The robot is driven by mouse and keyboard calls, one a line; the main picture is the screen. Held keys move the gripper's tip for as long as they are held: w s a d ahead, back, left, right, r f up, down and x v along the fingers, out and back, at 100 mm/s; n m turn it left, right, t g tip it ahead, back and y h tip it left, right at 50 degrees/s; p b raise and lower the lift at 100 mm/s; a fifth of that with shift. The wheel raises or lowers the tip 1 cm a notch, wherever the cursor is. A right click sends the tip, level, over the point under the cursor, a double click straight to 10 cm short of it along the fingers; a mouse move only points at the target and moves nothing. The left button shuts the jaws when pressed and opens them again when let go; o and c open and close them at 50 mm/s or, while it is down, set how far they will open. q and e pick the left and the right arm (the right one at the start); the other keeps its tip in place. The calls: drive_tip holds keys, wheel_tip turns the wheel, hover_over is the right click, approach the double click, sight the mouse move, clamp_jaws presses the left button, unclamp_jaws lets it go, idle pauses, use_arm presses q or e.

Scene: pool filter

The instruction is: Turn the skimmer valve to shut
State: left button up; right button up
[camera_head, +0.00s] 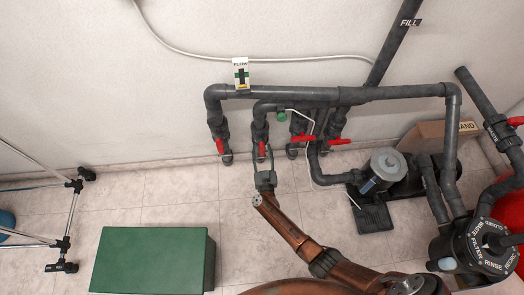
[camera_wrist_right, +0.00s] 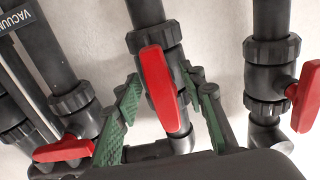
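Several black pipe valves with red handles stand in a row by the wall. My right gripper (camera_head: 262,168) is low at the valve whose red handle (camera_head: 261,150) lies along its pipe. In the right wrist view the two green-padded fingers (camera_wrist_right: 165,100) are open on either side of a red handle (camera_wrist_right: 158,78), with narrow gaps at the tips. The handle lies roughly along its pipe. No skimmer label is readable, so I cannot confirm this valve's name. My left gripper is not in view.
Neighbouring valves have red handles to the left (camera_head: 219,146) and right (camera_head: 303,138), close beside the gripper. A "VACUUM" label (camera_wrist_right: 12,18) is on a nearby pipe. A pump (camera_head: 386,165) stands to the right, and a green box (camera_head: 152,258) is on the floor at front left.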

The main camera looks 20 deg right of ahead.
clamp_jaws()
